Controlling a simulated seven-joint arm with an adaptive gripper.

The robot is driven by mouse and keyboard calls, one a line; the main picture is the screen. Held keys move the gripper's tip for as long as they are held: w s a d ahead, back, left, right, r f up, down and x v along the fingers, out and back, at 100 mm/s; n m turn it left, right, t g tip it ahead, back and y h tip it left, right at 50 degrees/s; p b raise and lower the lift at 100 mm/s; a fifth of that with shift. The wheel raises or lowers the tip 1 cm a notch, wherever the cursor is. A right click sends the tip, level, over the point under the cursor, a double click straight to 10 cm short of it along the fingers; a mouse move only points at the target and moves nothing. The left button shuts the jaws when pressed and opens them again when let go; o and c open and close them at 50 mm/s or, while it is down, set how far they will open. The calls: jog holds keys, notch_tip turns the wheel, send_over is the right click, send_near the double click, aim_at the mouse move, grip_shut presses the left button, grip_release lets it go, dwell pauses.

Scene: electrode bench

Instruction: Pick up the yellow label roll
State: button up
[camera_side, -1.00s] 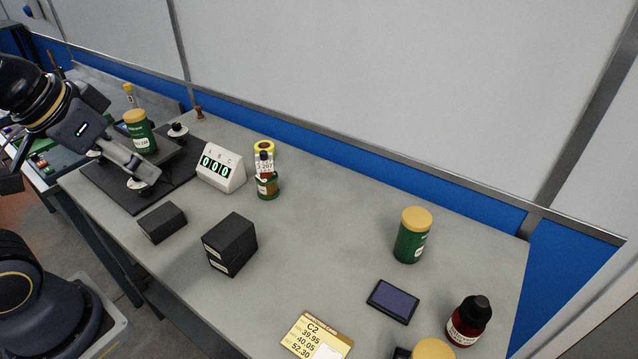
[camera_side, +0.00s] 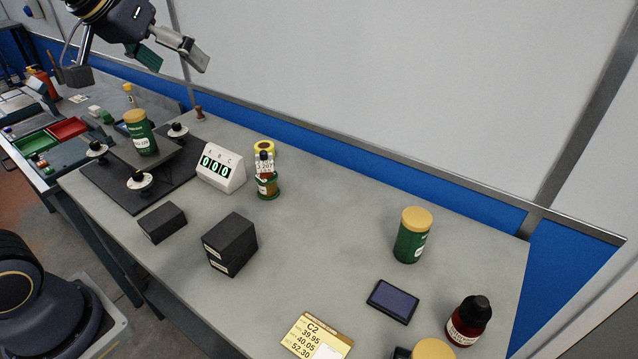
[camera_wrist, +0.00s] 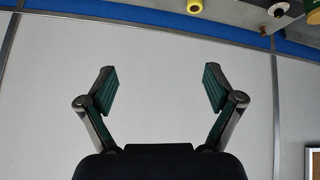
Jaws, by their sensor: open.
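The yellow label roll (camera_side: 264,146) is on the bench near the back wall, right of the display box. A small amber bottle (camera_side: 267,184) with a white tag stands in front of it and hides its lower part. A yellow round thing that looks like the roll (camera_wrist: 195,5) shows at the top edge of the wrist view, partly cut off. My gripper (camera_side: 176,58) is raised high at the upper left, well apart from the roll. In the wrist view its two fingers (camera_wrist: 160,85) are spread wide with nothing between them.
The display box (camera_side: 221,167) reading 000 stands left of the roll. A green jar (camera_side: 139,138) sits on a balance plate at the left. Black boxes (camera_side: 230,244) stand in front. Another green jar (camera_side: 411,240) is at the right.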

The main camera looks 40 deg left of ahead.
jog(key=w+a+n, duration=0.1)
jog(key=w+a, duration=0.2)
jog(key=w, duration=0.7)
jog(key=n+g+y, duration=0.2)
jog(key=g, duration=0.2)
send_over(264, 146)
jog(key=s, duration=0.1)
jog(key=f, duration=3.1)
jog(key=shift+s+d+f, duration=0.15)
jog(key=shift+d+f, duration=0.1)
jog(key=shift+f, duration=0.05)
jog(key=shift+d+x, duration=0.15)
jog(key=shift+x, duration=1.35)
jog(key=shift+d+x, duration=0.1)
jog(key=shift+x, duration=1.35)
jog(key=shift+s+f, duration=0.1)
jog(key=c, duration=1.2)
jog(key=shift+c, duration=0.2)
